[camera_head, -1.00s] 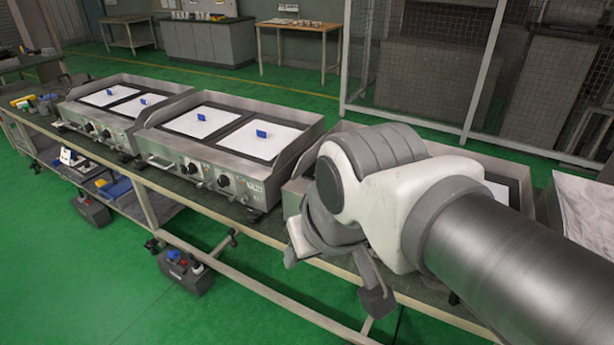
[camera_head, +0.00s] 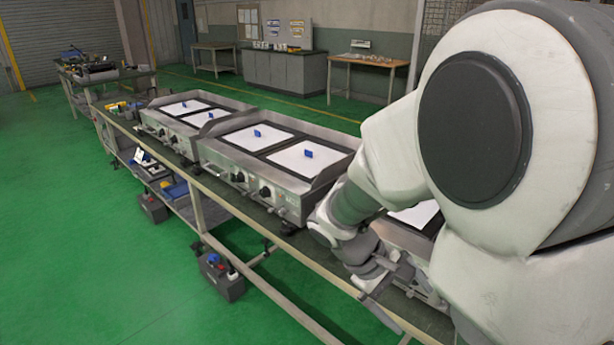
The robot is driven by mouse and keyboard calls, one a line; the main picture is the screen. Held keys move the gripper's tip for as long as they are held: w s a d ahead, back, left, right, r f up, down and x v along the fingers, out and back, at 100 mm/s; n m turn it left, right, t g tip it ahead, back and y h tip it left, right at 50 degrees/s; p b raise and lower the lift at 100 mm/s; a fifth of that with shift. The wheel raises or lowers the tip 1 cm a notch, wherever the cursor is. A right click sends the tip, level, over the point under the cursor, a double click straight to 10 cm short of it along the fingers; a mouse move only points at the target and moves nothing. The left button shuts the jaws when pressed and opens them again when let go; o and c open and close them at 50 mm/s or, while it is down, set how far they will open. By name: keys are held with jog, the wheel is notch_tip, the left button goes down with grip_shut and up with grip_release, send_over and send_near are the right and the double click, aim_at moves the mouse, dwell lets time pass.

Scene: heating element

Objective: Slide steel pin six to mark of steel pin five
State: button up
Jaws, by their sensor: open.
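No steel pin can be made out, and no numbers or marks are readable at this size. Small blue pieces stand on white sheets on the steel heating units: one (camera_head: 257,133) and another (camera_head: 308,154) on the middle unit (camera_head: 222,160), and a smaller one (camera_head: 184,104) on the far left unit (camera_head: 160,120). My gripper (camera_head: 378,280) is open, low in front of the nearest unit (camera_head: 400,236), by the bench's front edge. Nothing shows between its fingers. My arm hides most of the nearest unit and everything to its right.
The long bench (camera_head: 240,208) has a front rail and a lower shelf. A grey cabinet (camera_head: 275,75) and a wooden table (camera_head: 365,65) stand at the back wall. Green floor at left is clear.

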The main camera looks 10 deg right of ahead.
jog(key=w+d+f+n+t+h+b, duration=0.15)
jog(key=w+f+n+t, duration=0.25)
jog(key=f+n, duration=0.5)
jog(key=w+f+n+t+h+b, duration=0.25)
jog(key=w+f+n+t, duration=0.2)
jog(key=f, duration=0.85)
jog(key=w+d+f+n+t+h+b, duration=0.1)
jog(key=w+f+n+t+h+b, duration=0.15)
jog(key=w+f+n+t, duration=0.6)
jog(key=w+d+f+m+g+b, duration=0.1)
jog(key=w+d+f+g, duration=0.1)
jog(key=d, duration=0.6)
jog(key=shift+f+g, duration=0.6)
jog(key=shift+g, duration=0.5)
